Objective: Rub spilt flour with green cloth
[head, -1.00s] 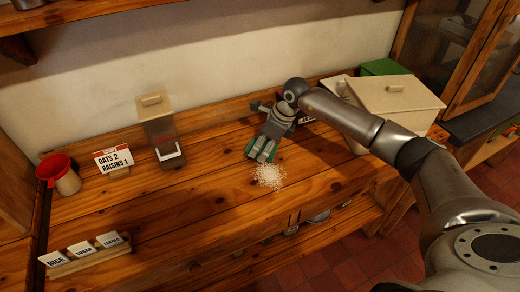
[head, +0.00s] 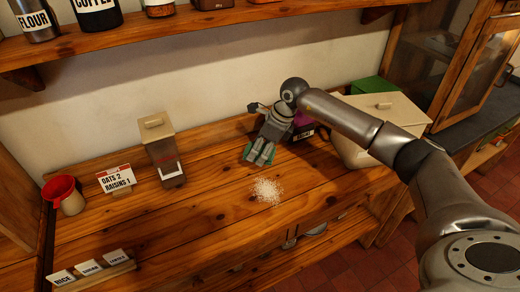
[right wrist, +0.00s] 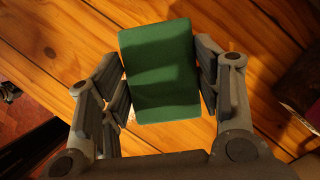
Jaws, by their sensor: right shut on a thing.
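The spilt flour (head: 268,190) is a pale speckled patch on the pine worktop, near its front edge. My right gripper (head: 258,156) is just behind the flour, pointing down. It is shut on the green cloth (right wrist: 160,70), a thick rectangular pad that fills the space between the fingers in the right wrist view. In the head view only slivers of the cloth show beside the fingers. A gap of bare wood lies between cloth and flour. I cannot tell whether the cloth touches the worktop. My left gripper is not in view.
A cream lidded bin (head: 385,110) and a dark package (head: 303,128) stand right of the gripper. A dispenser (head: 163,155), label card (head: 116,179), red-rimmed cup (head: 65,195) and label rack (head: 95,272) are at left. A shelf (head: 180,35) with jars overhangs the back.

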